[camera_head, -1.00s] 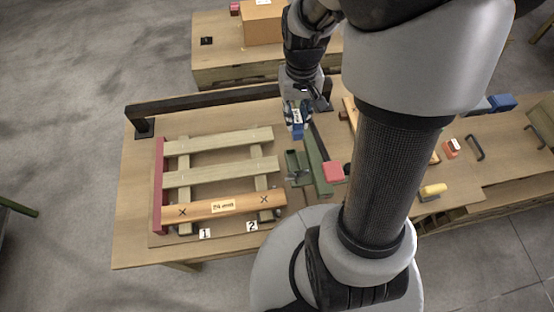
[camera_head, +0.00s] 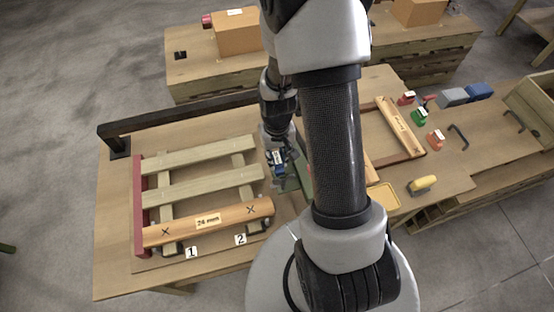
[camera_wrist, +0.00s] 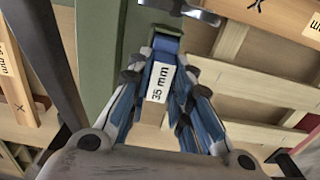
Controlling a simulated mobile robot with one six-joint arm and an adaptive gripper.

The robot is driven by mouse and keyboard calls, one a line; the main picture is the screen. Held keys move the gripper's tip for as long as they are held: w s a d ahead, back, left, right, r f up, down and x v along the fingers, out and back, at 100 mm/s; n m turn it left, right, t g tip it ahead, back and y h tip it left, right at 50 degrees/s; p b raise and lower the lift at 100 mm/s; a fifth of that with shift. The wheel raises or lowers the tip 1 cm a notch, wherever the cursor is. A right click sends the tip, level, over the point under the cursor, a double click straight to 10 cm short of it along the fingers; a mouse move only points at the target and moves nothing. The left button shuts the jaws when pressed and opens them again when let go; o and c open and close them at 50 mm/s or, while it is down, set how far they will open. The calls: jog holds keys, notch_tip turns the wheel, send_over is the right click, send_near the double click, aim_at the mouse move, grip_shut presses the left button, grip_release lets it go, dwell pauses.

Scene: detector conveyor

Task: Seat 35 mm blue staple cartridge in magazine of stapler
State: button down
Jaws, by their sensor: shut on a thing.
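The blue staple cartridge (camera_head: 279,172), with a white label, is held between the fingers of my gripper (camera_head: 277,158). In the wrist view the label (camera_wrist: 160,82) reads "35 mm" and the blue end (camera_wrist: 166,45) of the cartridge sticks out past the fingertips (camera_wrist: 161,68). The green stapler (camera_head: 304,170) lies on the table just right of my gripper, partly hidden by my arm. Its long green body (camera_wrist: 95,50) runs beside the cartridge in the wrist view. I cannot tell whether the cartridge touches the magazine.
A wooden pallet frame (camera_head: 200,187) with a "24 mm" board (camera_head: 207,221) lies left of my gripper. A dark rail (camera_head: 180,116) runs along the table's back. Red, green and orange labelled pieces and a yellow-handled tool (camera_head: 423,184) lie at the right.

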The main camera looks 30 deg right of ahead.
jog(key=shift+f, duration=0.65)
jog(key=shift+f, duration=0.15)
jog(key=c, duration=1.4)
grip_release()
jog(key=shift+c, duration=0.2)
notch_tip(320, 180, up, 13)
jog(key=p, duration=0.3)
notch_tip(320, 180, up, 11)
jog(key=n+t, duration=0.1)
jog(key=t, duration=0.1)
send_over(277, 157)
jog(key=s+a, duration=0.3)
jog(key=a, duration=0.2)
jog(key=s+a+r+n+t, duration=0.2)
jog(key=s+a+r, duration=0.3)
jog(key=s+r, duration=0.5)
jog(key=shift+s+a+t, duration=0.3)
jog(key=shift+s+a, duration=0.05)
